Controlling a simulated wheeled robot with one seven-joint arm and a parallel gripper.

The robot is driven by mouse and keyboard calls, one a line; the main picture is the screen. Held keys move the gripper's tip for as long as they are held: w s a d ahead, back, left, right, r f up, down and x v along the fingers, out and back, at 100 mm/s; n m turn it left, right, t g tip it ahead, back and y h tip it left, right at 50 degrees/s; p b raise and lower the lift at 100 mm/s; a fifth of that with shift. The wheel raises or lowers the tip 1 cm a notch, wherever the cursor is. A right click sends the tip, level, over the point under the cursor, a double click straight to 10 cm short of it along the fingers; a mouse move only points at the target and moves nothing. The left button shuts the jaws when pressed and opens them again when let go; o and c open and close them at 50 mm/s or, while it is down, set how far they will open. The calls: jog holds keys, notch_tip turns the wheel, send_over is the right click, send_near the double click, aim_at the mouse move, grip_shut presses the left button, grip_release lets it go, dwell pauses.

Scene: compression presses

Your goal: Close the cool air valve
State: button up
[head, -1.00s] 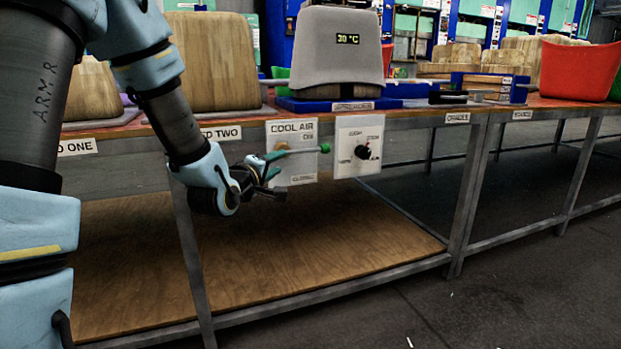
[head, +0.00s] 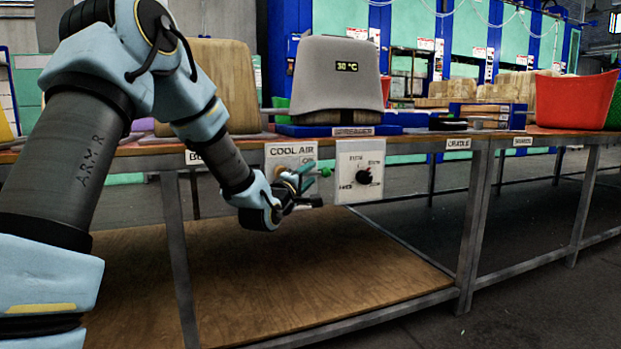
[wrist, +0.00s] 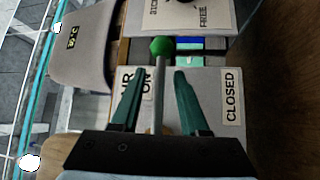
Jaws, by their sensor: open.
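The cool air valve panel (head: 291,155) is a white plate on the bench front, labelled COOL AIR, with ON above and CLOSED below. Its lever is a thin grey rod with a green knob (head: 325,172). The lever points sideways to the right in the head view. In the wrist view the rod lies between my two teal fingers, and the green knob (wrist: 161,46) extends past the fingertips. The CLOSED label (wrist: 231,96) lies to the right of the fingers there. My gripper (wrist: 159,72) is open around the rod, with gaps on both sides. The lever's pivot is largely hidden by my gripper.
A second white panel with a black knob (head: 364,175) sits just right of the valve. Above is a grey cover with a 30 °C display (head: 347,67) on the bench. A wooden lower shelf (head: 330,268) spans below. A red bin (head: 575,98) stands at right.

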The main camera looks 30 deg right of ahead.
jog(key=shift+w+d, duration=0.3)
jog(key=shift+d, duration=0.05)
grip_shut()
dwell(1.3)
